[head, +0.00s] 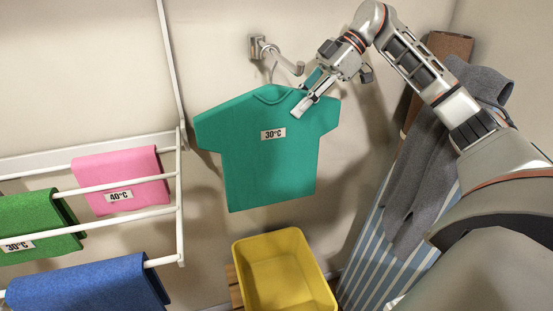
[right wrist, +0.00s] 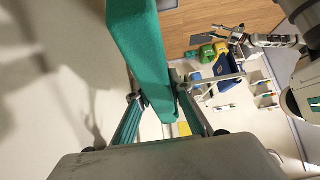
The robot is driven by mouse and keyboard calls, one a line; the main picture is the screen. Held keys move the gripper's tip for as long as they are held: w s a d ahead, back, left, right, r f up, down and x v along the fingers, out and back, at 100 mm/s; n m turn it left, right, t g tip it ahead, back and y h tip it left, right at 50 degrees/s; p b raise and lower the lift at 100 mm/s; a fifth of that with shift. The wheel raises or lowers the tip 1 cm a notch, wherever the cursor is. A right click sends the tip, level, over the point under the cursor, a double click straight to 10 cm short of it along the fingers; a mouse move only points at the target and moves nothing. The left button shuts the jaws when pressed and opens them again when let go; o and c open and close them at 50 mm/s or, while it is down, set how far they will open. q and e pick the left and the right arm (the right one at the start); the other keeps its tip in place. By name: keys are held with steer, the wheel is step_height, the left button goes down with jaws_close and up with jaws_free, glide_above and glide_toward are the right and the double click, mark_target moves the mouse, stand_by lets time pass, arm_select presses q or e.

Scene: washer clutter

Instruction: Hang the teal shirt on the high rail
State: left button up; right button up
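The teal shirt (head: 262,160), with a 30°C label, hangs upright by the wall on a hanger with a wire hook. A short metal rail (head: 283,58) sticks out from a wall bracket just above it. The wire hook is close under the rail; I cannot tell whether it is over it. My right gripper (head: 306,101) is at the shirt's right shoulder beside the collar. In the right wrist view the teal shirt (right wrist: 146,60) lies between the fingers, which look shut on it. My left gripper is not in the head view; what looks like it (right wrist: 238,36) shows small in the right wrist view.
A white drying rack (head: 180,200) at left holds pink (head: 120,180), green (head: 40,225) and blue (head: 90,288) cloths. A yellow bin (head: 282,270) stands below the shirt. A grey cloth (head: 425,180) hangs over a blue-striped board (head: 380,255) at right.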

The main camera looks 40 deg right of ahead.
mark_target(301, 90)
steer(key=shift+r, duration=0.1)
jaws_close()
steer(key=shift+d+r+p, duration=0.1)
steer(key=shift+r+p, duration=0.2)
steer(key=shift+p, duration=0.15)
steer(key=shift+s+d+r+p, duration=0.1)
steer(key=shift+d+r+p, duration=0.1)
steer(key=shift+r+p, duration=0.7)
steer(key=shift+s+d+r, duration=0.1)
steer(key=shift+d+r, duration=0.15)
steer(key=shift+r, duration=0.5)
steer(key=shift+s+d, duration=0.4)
steer(key=shift+d, duration=0.9)
steer(key=shift+s+d, duration=0.45)
steer(key=shift+d, duration=0.8)
steer(key=shift+s+d, duration=0.4)
steer(key=shift+d, duration=0.9)
steer(key=shift+a, duration=0.1)
